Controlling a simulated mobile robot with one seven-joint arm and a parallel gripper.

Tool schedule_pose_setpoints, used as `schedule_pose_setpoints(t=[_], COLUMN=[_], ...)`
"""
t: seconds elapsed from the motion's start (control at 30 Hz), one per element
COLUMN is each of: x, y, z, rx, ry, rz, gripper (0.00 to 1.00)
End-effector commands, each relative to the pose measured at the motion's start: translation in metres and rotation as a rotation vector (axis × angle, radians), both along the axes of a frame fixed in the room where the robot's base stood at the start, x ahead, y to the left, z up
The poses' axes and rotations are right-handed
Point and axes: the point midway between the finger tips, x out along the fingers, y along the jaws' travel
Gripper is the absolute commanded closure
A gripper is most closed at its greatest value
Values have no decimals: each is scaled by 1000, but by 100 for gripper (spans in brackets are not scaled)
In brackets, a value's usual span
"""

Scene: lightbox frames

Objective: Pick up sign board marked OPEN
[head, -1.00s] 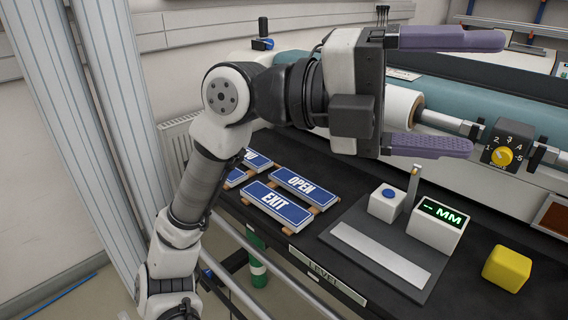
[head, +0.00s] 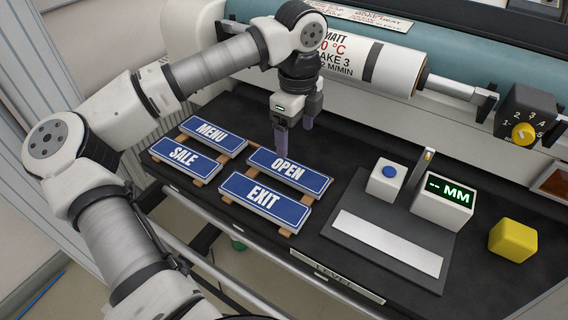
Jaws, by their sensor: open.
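The OPEN sign board (head: 312,181) is a blue plate with white letters and a white border. It lies flat on wooden strips on the black bench, behind the EXIT sign. My gripper (head: 281,148) points down over the back edge of the OPEN sign, near its left half. Its purple fingers are open and appear empty.
The EXIT sign (head: 265,202) lies close in front, with the SALE (head: 183,158) and MENU (head: 212,136) signs to the left. A measuring unit (head: 442,207) and a yellow block (head: 512,240) stand to the right. A large roller (head: 440,60) runs behind.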

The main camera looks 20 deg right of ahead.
Motion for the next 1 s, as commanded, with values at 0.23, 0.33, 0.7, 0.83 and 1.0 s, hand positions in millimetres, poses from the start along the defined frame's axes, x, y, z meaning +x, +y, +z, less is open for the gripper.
schedule_pose_setpoints(t=[0.23, 0.33, 0.7, 0.83, 1.0], x=[0, 0, 2, 3, 3], y=[0, 0, 2, 2, 2], z=[-43, -51, -90, -103, -106], rx=[-2, -4, -5, -4, -4], ry=[3, 2, 5, 2, 1], rz=[-2, -2, -2, -3, -3], gripper=[18, 18, 18, 18, 18])
